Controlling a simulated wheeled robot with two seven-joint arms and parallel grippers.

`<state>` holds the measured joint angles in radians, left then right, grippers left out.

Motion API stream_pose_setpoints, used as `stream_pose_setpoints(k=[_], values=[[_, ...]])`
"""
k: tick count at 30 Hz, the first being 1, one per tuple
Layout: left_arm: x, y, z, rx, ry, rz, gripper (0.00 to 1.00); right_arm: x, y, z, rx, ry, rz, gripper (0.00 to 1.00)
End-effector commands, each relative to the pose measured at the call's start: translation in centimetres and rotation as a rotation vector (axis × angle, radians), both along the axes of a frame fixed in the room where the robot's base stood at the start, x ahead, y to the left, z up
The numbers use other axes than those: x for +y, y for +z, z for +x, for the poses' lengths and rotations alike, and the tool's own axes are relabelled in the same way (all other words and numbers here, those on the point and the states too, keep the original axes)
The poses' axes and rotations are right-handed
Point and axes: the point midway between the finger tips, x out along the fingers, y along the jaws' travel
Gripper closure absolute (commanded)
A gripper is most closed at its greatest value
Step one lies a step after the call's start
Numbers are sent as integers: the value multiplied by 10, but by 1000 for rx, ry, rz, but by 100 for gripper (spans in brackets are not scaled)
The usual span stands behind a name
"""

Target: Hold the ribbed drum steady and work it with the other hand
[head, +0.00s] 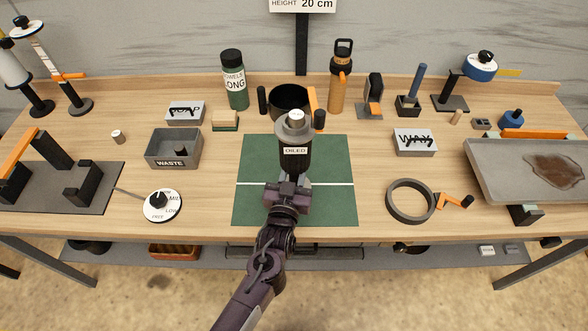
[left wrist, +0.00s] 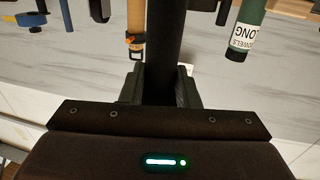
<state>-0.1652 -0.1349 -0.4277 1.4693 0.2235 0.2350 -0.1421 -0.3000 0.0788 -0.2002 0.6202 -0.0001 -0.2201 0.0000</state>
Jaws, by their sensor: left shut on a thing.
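A dark cylinder labelled OILED (head: 295,160), with a grey collar and pale top, stands over the green mat (head: 253,165). It is the likeliest drum, but I cannot make out ribs. My left gripper (head: 289,187) reaches in from the front and is shut on its near side. In the left wrist view, the gripper's fingers (left wrist: 160,88) are on both sides of the dark cylinder (left wrist: 161,40). I cannot tell whether its base touches the mat. My right gripper is not in view, and no other hand touches the cylinder.
A black pot (head: 275,101) stands close behind. The WASTE bin (head: 160,164) and dial (head: 162,205) are left. The WAX block (head: 415,143), dark ring (head: 389,203) and stained tray (head: 490,178) are right. The mat's sides are clear.

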Motion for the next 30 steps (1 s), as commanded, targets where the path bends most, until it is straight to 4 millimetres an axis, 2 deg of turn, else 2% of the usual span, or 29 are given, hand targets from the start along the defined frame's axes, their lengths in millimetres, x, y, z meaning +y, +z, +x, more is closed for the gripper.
stream_pose_setpoints(k=[30], values=[[0,-7,1,-6,0,-2,100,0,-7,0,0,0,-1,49]])
